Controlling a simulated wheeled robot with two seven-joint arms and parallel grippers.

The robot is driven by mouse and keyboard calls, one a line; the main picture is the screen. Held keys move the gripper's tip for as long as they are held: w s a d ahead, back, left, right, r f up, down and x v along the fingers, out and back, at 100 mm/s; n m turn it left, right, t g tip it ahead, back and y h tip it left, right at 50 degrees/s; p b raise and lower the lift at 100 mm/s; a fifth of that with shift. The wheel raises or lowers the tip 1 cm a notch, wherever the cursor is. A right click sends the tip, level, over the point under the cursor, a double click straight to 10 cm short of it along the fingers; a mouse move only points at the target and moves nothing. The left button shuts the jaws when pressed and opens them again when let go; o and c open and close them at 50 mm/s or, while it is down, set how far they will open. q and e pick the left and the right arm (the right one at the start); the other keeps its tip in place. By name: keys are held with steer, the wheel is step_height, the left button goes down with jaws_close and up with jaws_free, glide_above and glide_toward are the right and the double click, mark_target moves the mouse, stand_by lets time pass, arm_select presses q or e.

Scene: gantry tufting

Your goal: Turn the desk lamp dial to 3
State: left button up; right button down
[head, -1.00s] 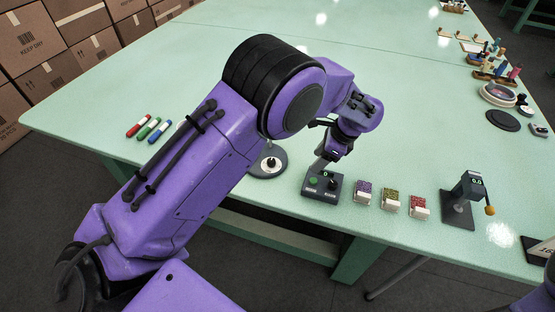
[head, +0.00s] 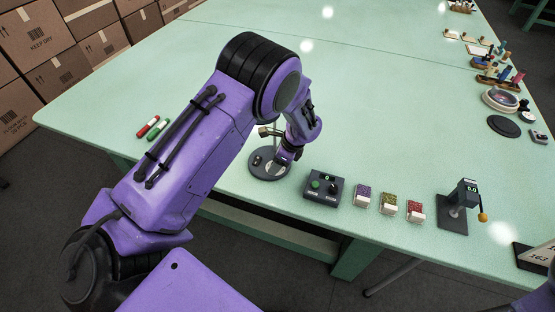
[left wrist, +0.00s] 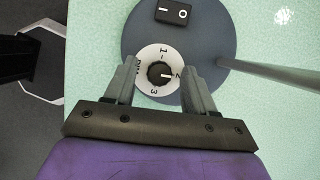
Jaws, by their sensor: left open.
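The desk lamp's round grey base (head: 262,172) stands near the table's front edge, partly hidden by my left arm in the head view. In the left wrist view the base (left wrist: 215,45) carries a black dial knob (left wrist: 160,74) on a white ring (left wrist: 147,91) marked 1, 2 and 3. The knob's white line points right, toward the 2. A black switch (left wrist: 173,11) sits above the dial, and a grey pole (left wrist: 270,73) runs off to the right. My left gripper (left wrist: 160,72) is open, its fingers on either side of the dial. Contact cannot be told. My right gripper is out of view.
A dark control box (head: 322,187) with a green button stands just right of the lamp. Several small packets (head: 388,202) and a small grey device (head: 459,203) stand farther right. Markers (head: 148,127) lie at left. The table's middle (head: 390,100) is clear.

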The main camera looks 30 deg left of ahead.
arm_select(q)
steer(key=shift+s+r, duration=0.1)
steer(key=shift+c, duration=0.7)
jaws_close()
steer(key=shift+m+t+p, duration=0.4)
steer(key=shift+m+p, duration=0.15)
steer(key=shift+m, duration=0.45)
steer(key=m+t+p, duration=0.1)
steer(key=m, duration=0.2)
steer(key=shift+s+m, duration=0.1)
steer(key=shift+m, duration=0.2)
steer(key=m+t, duration=0.1)
steer(key=m, duration=0.1)
steer(key=m+t+p, duration=0.1)
steer(key=m, duration=0.2)
steer(key=shift+s+h, duration=0.15)
steer(key=shift+h, duration=0.25)
steer(key=shift+p, duration=0.3)
